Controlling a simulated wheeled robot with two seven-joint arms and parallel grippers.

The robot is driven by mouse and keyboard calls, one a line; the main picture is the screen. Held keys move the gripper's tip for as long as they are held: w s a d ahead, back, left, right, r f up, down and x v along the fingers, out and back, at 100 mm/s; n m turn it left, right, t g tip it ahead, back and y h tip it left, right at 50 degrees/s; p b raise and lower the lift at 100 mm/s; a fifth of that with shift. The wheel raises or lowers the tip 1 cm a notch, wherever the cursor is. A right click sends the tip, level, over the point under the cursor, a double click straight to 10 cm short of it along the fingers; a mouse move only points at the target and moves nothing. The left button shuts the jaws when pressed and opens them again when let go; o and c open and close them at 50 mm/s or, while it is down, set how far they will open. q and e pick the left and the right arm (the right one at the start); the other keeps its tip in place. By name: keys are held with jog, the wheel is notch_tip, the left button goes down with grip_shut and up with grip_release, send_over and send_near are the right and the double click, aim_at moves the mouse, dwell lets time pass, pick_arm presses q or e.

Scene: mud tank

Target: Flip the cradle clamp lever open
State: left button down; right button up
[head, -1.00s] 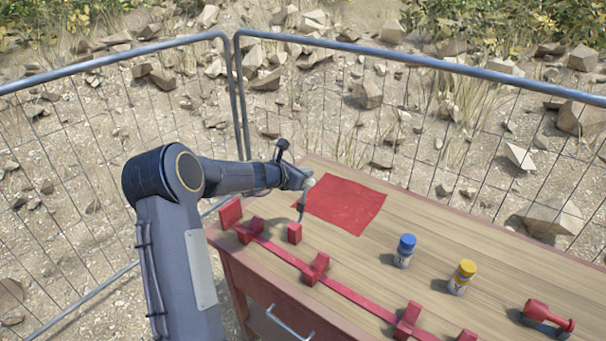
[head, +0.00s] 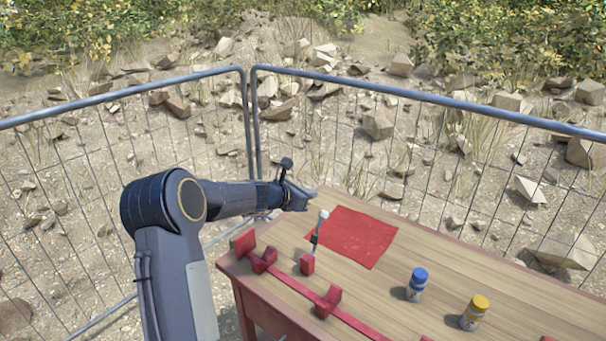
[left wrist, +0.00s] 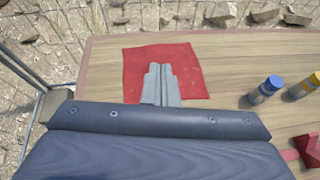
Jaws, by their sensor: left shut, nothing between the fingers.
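The clamp lever (head: 316,231) is a thin grey and black arm with a pale round knob. It stands nearly upright, leaning a little right, on a small red block (head: 307,264) beside the red cradle rail (head: 284,284). My left gripper (head: 312,194) is shut and empty, just beyond and above the knob, with a small gap in the head view. In the left wrist view its closed grey fingers (left wrist: 162,72) appear over the red cloth (left wrist: 138,62); the lever does not show there. My right gripper is not in view.
Red V-shaped cradle blocks (head: 328,302) stand along the rail. A blue-capped bottle (head: 416,285) and a yellow-capped bottle (head: 474,313) stand to the right on the wooden table (head: 446,262). A mesh fence (head: 400,150) runs behind. The tabletop between cloth and bottles is clear.

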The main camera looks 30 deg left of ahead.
pick_arm(q)
notch_tip(320, 180, up, 6)
jog(key=shift+w+a+r+p, duration=0.15)
jog(key=shift+a+r+p, duration=0.1)
jog(key=shift+p, duration=0.2)
jog(key=s+d+r+m+g+h, duration=0.1)
jog(key=s+d+r+m+g, duration=0.15)
jog(key=s+d+m, duration=0.65)
jog(key=s+d+r+m+g+h, duration=0.1)
jog(key=s+d+r+m+h, duration=0.15)
jog(key=s+d+m, duration=0.7)
jog(key=s+d+f+m+g, duration=0.1)
jog(key=s+f+m, duration=0.2)
jog(key=s, duration=0.4)
jog(key=s+d+f+m+g+y, duration=0.1)
jog(key=s+f+m, duration=0.2)
jog(key=s+m, duration=0.2)
jog(key=s+d+f+m+g+y, duration=0.1)
jog(key=s+f+m, duration=0.3)
jog(key=s, duration=0.6)
jog(key=shift+s+d+m+g+b, duration=0.2)
jog(key=shift+d+m+g+b, duration=0.1)
jog(key=shift+d+m+g, duration=0.2)
